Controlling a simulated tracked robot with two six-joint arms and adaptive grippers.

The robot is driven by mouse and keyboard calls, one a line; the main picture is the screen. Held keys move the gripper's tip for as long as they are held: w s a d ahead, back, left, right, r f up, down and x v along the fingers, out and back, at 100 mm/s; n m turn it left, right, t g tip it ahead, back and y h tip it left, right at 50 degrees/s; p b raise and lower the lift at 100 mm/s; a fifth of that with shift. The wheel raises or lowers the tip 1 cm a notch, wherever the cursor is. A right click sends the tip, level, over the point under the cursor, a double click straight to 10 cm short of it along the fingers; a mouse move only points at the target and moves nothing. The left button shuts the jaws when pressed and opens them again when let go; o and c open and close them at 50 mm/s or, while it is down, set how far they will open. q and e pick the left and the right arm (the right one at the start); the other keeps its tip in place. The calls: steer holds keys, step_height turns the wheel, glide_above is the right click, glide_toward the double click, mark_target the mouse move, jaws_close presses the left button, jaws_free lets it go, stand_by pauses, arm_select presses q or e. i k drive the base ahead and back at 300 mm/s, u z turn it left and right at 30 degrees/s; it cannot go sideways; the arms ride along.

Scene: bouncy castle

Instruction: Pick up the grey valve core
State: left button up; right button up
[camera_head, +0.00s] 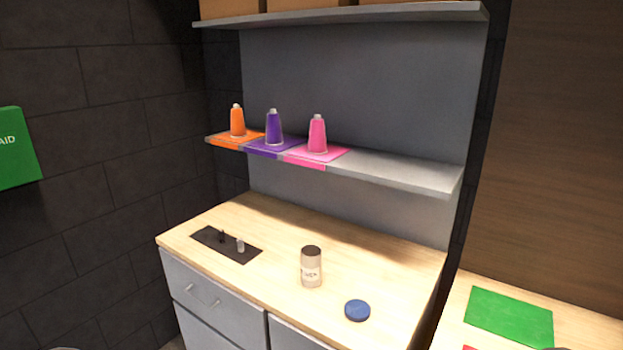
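A small light grey piece (240,245), which looks like the grey valve core, stands upright on a black mat (243,256) on the wooden worktop. A small dark piece (222,237) stands beside it to the left on the same mat. Its details are too small to tell. Neither of my grippers can be made out. Only slivers of grey show at the bottom edge, at the lower left and lower right, and nothing is seen near the mat.
A labelled jar with a dark top (311,268) and a round blue lid (357,310) are on the worktop (280,225), right of the mat. Orange (237,122), purple (274,128) and pink (317,135) bottles stand on the shelf (400,172) above. A green mat (510,316) lies at right.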

mark_target(240, 243)
steer(key=u, duration=0.5)
steer(key=k, duration=1.3)
steer(key=u, duration=0.95)
steer(key=i, duration=1.05)
steer(key=u, duration=0.5)
steer(key=i, duration=1.3)
steer(key=z, duration=0.8)
steer(key=i, duration=1)
steer(key=z, duration=1)
steer(key=i, duration=0.3)
steer(key=z, duration=0.15)
steer(key=k, duration=0.55)
